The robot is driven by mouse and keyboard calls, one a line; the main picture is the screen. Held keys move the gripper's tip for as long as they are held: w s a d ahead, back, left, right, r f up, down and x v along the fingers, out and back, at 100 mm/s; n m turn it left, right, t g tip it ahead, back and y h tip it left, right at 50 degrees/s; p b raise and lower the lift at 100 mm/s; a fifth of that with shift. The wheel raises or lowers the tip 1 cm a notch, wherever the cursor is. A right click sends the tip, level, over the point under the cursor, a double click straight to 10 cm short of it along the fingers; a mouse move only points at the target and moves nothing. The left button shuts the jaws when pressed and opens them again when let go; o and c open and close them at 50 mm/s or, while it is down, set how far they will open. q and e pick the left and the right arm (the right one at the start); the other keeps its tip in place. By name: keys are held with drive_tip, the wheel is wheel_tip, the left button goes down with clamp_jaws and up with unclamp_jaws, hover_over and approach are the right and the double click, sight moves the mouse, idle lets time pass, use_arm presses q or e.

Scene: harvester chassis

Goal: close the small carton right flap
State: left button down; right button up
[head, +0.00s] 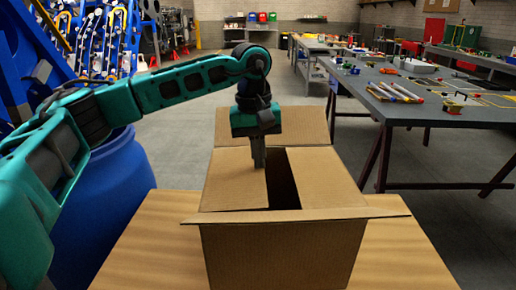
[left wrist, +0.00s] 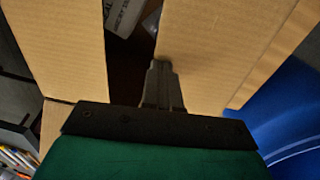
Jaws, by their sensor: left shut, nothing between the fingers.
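The small open-topped carton (head: 285,255) stands upright on a wooden table. Its left flap (head: 234,178) and right flap (head: 325,178) both lie inward, roughly level, with a dark gap between their inner edges. In the left wrist view the right flap (left wrist: 55,45) is at the left and the left flap (left wrist: 215,45) at the right. My left gripper (head: 259,165) is shut and empty, pointing down at the left flap near its inner edge. Its fingertips (left wrist: 161,66) overlap that flap's edge; I cannot tell whether they touch it.
The carton's far flap (head: 270,126) tilts up and its near flap (head: 300,215) sticks outward. A light item with lettering (left wrist: 125,15) shows inside the gap. A blue barrel (head: 105,205) stands left of the wooden table (head: 405,255). A grey workbench (head: 440,105) is at the right.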

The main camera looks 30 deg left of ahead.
use_arm(q)
wheel_tip(320, 180, down, 2)
drive_tip(key=shift+d+b, duration=0.15)
drive_tip(key=shift+b, duration=0.25)
drive_tip(key=shift+s+f, duration=0.1)
drive_tip(key=shift+d, duration=0.1)
drive_tip(key=shift+w+r+p, duration=0.2)
drive_tip(key=shift+r+p, duration=0.55)
drive_tip(key=shift+r, duration=0.05)
